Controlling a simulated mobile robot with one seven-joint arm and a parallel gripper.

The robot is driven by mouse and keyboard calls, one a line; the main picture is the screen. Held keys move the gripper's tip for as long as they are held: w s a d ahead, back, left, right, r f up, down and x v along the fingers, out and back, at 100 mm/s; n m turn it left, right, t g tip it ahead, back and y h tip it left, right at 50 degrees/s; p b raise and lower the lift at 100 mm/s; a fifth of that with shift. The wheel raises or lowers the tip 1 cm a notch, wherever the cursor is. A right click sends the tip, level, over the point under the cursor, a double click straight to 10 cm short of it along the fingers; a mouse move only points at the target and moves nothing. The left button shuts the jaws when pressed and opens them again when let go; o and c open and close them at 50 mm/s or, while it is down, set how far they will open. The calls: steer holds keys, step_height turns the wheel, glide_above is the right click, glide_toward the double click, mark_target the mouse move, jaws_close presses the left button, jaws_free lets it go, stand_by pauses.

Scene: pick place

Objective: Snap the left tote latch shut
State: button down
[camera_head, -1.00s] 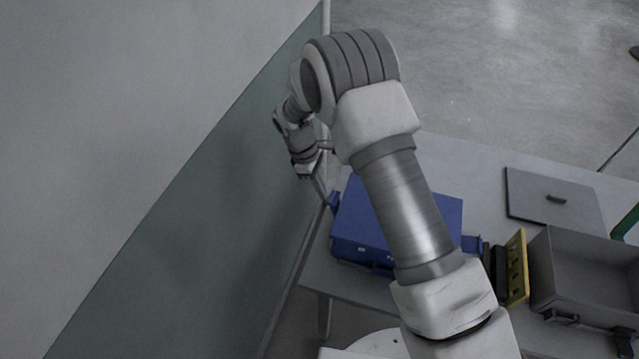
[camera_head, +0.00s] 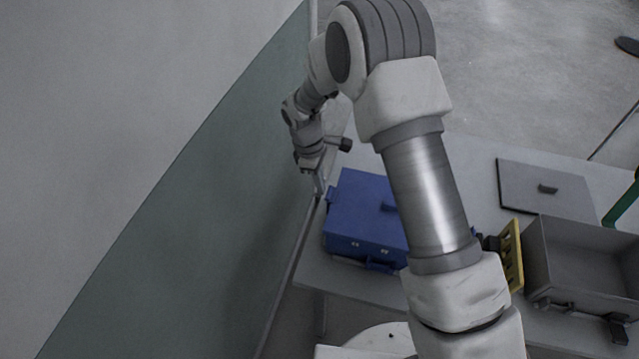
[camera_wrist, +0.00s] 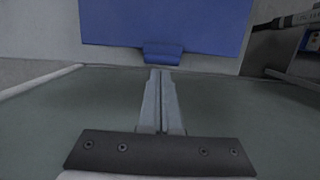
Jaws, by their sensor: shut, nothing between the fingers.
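The blue tote (camera_head: 362,205) stands lidded on the table, its right part hidden behind my arm. Its left latch (camera_head: 331,196) is a small blue tab on the left side, beside the wall. In the wrist view the latch (camera_wrist: 162,54) shows at the middle of the tote's near edge (camera_wrist: 110,38). My gripper (camera_head: 319,190) is shut and empty, just left of the latch. In the wrist view the closed fingertips (camera_wrist: 161,72) lie just below the latch; I cannot tell whether they touch it. Whether the latch lies fully flat is unclear.
A green and grey wall (camera_head: 215,170) runs close along the gripper's left. On the table, a yellow rack (camera_head: 511,256) and an open grey bin (camera_head: 583,262) stand right of the tote. A flat grey lid (camera_head: 545,190) lies behind them. A green bar (camera_head: 622,203) is at the right edge.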

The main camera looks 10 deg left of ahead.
steer(key=shift+r, duration=0.1)
step_height(320, 180, up, 11)
steer(key=p, duration=0.6)
steer(key=shift+a+r, duration=0.15)
steer(key=shift+a, duration=0.1)
stand_by(0.4)
